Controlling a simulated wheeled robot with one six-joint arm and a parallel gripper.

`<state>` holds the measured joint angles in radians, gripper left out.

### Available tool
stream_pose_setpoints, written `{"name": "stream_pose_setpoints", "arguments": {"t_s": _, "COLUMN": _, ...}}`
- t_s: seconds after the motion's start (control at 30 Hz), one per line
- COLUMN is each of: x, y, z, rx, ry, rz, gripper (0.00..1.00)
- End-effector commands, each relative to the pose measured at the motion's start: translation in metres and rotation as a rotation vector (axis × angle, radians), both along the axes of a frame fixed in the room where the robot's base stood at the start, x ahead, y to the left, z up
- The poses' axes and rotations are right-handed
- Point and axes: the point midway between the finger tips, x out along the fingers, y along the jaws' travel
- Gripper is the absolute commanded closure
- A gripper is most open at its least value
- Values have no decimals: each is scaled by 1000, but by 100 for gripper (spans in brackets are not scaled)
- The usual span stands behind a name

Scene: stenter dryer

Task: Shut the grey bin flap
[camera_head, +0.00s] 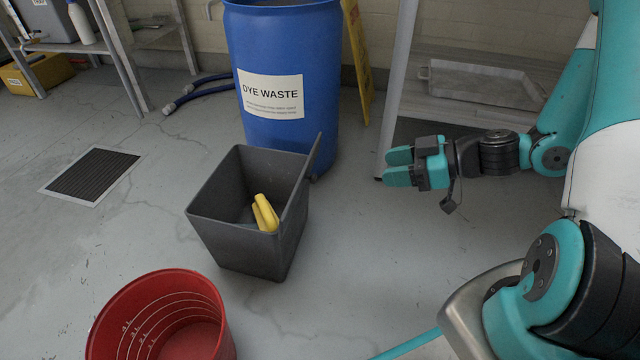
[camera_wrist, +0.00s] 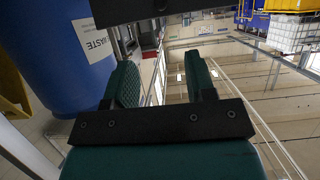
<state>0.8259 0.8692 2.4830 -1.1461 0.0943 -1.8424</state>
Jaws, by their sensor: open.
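The grey bin (camera_head: 246,238) stands on the floor left of the middle in the head view. Its top is open, and a yellow object (camera_head: 265,213) sits inside. The bin's grey flap (camera_head: 314,160) stands up along the right side, seen nearly edge-on and swung away from the opening. My gripper (camera_head: 386,168) is to the right of the bin, apart from the flap, with its teal fingers pointing left. In the wrist view the two fingers (camera_wrist: 160,85) are spread with nothing between them. The bin does not clearly show in the wrist view.
A blue drum (camera_head: 290,60) labelled DYE WASTE stands behind the bin. A red bucket (camera_head: 165,320) is at the front left. A metal rack (camera_head: 460,108) with a tray is behind my gripper. Open floor (camera_head: 345,230) lies between bin and gripper.

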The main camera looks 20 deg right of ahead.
Motion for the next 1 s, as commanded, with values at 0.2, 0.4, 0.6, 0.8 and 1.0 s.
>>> {"name": "stream_pose_setpoints", "arguments": {"t_s": 0.2, "x": 24, "y": 37, "z": -24, "rx": -1, "ry": 0, "rz": 11, "gripper": 50}}
{"name": "stream_pose_setpoints", "arguments": {"t_s": 0.4, "x": 49, "y": 72, "z": -41, "rx": -2, "ry": 0, "rz": 10, "gripper": 50}}
{"name": "stream_pose_setpoints", "arguments": {"t_s": 0.6, "x": 71, "y": 101, "z": -54, "rx": -1, "ry": -2, "rz": 8, "gripper": 50}}
{"name": "stream_pose_setpoints", "arguments": {"t_s": 0.8, "x": 83, "y": 117, "z": -61, "rx": 0, "ry": 1, "rz": 5, "gripper": 50}}
{"name": "stream_pose_setpoints", "arguments": {"t_s": 1.0, "x": 86, "y": 120, "z": -61, "rx": 0, "ry": 2, "rz": 3, "gripper": 50}}
